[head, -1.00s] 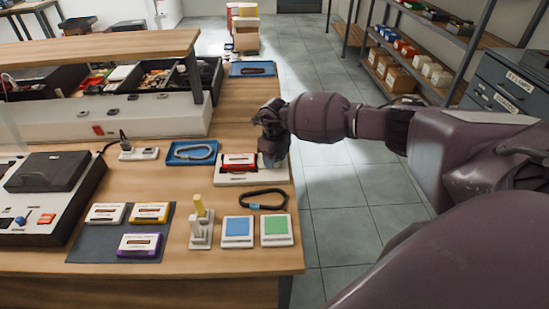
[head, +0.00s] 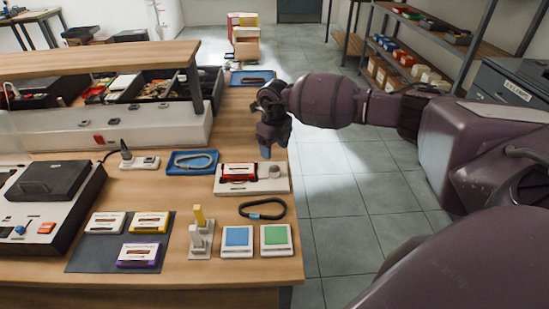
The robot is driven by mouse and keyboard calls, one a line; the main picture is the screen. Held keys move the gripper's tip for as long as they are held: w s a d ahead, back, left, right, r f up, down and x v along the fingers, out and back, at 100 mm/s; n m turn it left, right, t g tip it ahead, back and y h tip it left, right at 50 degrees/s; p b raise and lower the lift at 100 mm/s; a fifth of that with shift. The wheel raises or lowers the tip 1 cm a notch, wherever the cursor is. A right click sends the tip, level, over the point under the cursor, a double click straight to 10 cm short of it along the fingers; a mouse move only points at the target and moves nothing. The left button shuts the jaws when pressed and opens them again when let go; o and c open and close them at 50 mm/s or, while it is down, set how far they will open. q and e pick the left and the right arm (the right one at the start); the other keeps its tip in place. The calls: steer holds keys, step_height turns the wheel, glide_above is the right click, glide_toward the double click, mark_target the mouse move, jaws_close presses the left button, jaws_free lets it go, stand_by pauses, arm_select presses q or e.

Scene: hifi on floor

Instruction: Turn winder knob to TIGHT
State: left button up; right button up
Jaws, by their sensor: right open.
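The winder is a white base (head: 228,186) near the right edge of the workbench, with a red cassette (head: 238,171) in it. Its pale round knob (head: 275,171) stands at the right end of the base. The knob's mark and any TIGHT label are too small to read. My right gripper (head: 265,151) points down, open and empty, just above and behind the knob, apart from it in the picture. My left gripper is not in view.
A blue tray (head: 171,168) with a light loop lies left of the winder, and a black strap (head: 244,211) lies in front. Blue (head: 237,251) and green (head: 275,251) pads, a cassette mat (head: 87,253) and a tape deck (head: 62,236) fill the front.

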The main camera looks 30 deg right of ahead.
steer(key=shift+r, duration=1.15)
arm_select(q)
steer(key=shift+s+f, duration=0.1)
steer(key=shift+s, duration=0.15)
arm_select(e)
steer(key=shift+f, duration=0.1)
